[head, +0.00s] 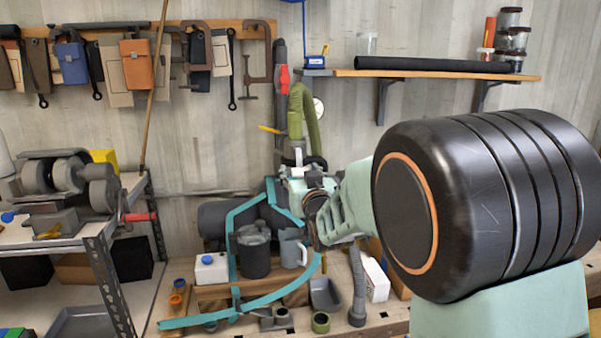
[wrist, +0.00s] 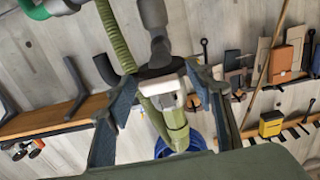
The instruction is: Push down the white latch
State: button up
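In the wrist view, my gripper (wrist: 161,76) is open, with one blue-grey finger on each side of a pale green and white device (wrist: 174,125). A white piece (wrist: 167,101) on this device, which may be the white latch, lies between the fingers. I see no clear contact. A dark grey hose end (wrist: 158,50) joins the device just beyond it. In the head view, my gripper (head: 303,180) is at the back of the workbench, by a small white part (head: 299,156) below a green hose. My own arm hides much of the area to its right.
Below my gripper, a teal frame (head: 240,293), a dark lidded jug (head: 254,253) and a grey mug (head: 292,249) crowd the bench (head: 385,315). A wall shelf (head: 430,74) is at upper right. Tools hang at upper left. A bench grinder (head: 60,185) stands on the left rack.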

jog(key=c, duration=1.1)
jog(key=shift+o, duration=0.2)
jog(key=shift+f+b, duration=0.35)
jog(key=shift+b, duration=0.85)
jog(key=shift+w+b, duration=0.1)
jog(key=shift+b, duration=0.55)
jog(key=t+b, duration=0.1)
jog(key=b, duration=0.3)
jog(key=shift+w+a+f, duration=0.1)
jog(key=shift+w, duration=0.1)
jog(key=t+b, duration=0.1)
jog(key=b, duration=0.2)
jog(key=shift+w+y, duration=0.1)
jog(key=shift+y, duration=0.2)
jog(key=shift+c, duration=0.2)
jog(key=shift+o, duration=0.2)
jog(key=shift+w+r+b, duration=0.1)
jog(key=shift+r+b, duration=0.1)
jog(key=shift+b, duration=0.65)
jog(key=o, duration=1.2)
jog(key=shift+c, duration=0.2)
